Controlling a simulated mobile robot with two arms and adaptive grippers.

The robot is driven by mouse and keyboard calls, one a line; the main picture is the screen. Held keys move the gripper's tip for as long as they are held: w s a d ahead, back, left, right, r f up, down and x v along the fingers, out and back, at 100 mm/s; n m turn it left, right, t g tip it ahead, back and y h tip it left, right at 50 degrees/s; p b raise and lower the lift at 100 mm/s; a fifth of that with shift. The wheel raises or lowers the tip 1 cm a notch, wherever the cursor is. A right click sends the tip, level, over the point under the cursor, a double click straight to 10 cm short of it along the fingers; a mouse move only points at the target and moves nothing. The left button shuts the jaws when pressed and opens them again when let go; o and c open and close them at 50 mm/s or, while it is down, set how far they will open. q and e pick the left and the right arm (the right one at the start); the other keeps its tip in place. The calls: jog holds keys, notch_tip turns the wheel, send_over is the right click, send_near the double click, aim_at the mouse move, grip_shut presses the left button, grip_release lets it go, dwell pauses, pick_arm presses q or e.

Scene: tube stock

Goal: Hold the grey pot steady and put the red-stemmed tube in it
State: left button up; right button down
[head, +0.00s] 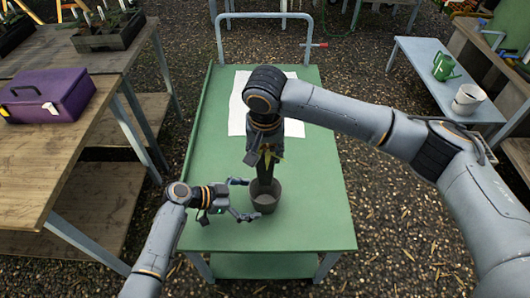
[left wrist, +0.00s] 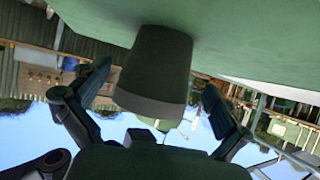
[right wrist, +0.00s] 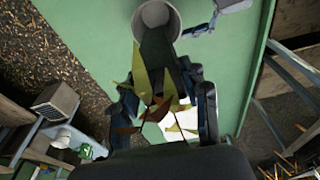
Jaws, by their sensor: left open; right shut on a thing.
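The grey pot (head: 264,207) stands upright on the green cart top. My left gripper (head: 250,199) is low beside it, with open fingers reaching either side of the pot. In the left wrist view the pot (left wrist: 155,65) appears upside down between the fingers, with gaps on both sides. My right gripper (head: 265,156) points down above the pot, shut on a dark tube (right wrist: 158,48) with green, yellow and reddish leaves. The tube's lower end overlaps the pot's mouth (right wrist: 150,14); I cannot tell whether it is inside.
A white sheet (head: 237,118) lies on the cart behind the pot. The cart's rail (head: 262,15) stands at the far end. A purple box (head: 45,95) is on the left wooden bench. A green watering can (head: 444,67) and white bucket (head: 467,100) stand on the right bench.

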aim_at(262, 199)
pick_arm(q)
jog(key=shift+x, duration=1.95)
jog(key=c, duration=0.8)
